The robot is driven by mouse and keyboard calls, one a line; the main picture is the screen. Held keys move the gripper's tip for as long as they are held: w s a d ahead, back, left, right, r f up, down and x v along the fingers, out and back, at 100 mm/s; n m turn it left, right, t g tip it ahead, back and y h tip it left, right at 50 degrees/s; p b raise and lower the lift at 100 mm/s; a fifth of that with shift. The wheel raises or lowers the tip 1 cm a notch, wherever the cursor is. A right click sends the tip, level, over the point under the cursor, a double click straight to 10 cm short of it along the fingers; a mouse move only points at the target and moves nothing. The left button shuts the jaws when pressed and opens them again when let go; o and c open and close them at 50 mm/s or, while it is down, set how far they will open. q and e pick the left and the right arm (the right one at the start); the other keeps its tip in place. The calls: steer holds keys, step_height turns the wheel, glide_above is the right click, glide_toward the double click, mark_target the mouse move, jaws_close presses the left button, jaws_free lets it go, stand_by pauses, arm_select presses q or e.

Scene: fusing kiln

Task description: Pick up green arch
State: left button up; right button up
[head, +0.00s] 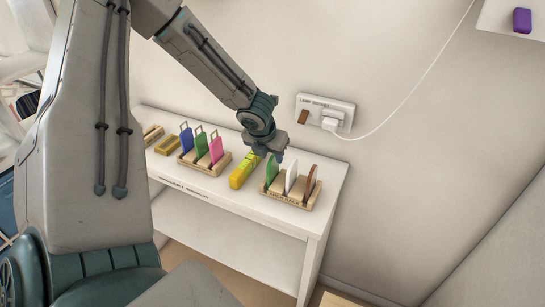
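A green arch-shaped piece (271,171) stands upright in the right wooden rack (292,200), at the left end of its row. In the same rack stand a white piece (291,177) and a brown piece (310,182). My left gripper (272,156) points down at the top of the green piece and overlaps its upper end in the picture. I cannot tell whether the fingers touch it, or whether they are open or shut. My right gripper is not in view.
A yellow block (243,170) lies left of the rack. A second rack (190,158) holds blue, green and pink handled pieces. They stand on a white shelf (228,199). A wall outlet (325,113) with plug and white cable is behind. The shelf's right end is clear.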

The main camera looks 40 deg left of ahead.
mark_target(273, 169)
arm_select(q)
steer(key=x, duration=0.3)
steer(key=shift+w+d, duration=0.1)
steer(key=shift+w, duration=0.1)
steer(key=shift+s, duration=0.15)
steer(key=shift+c, duration=0.2)
jaws_close()
steer(key=shift+r, duration=0.2)
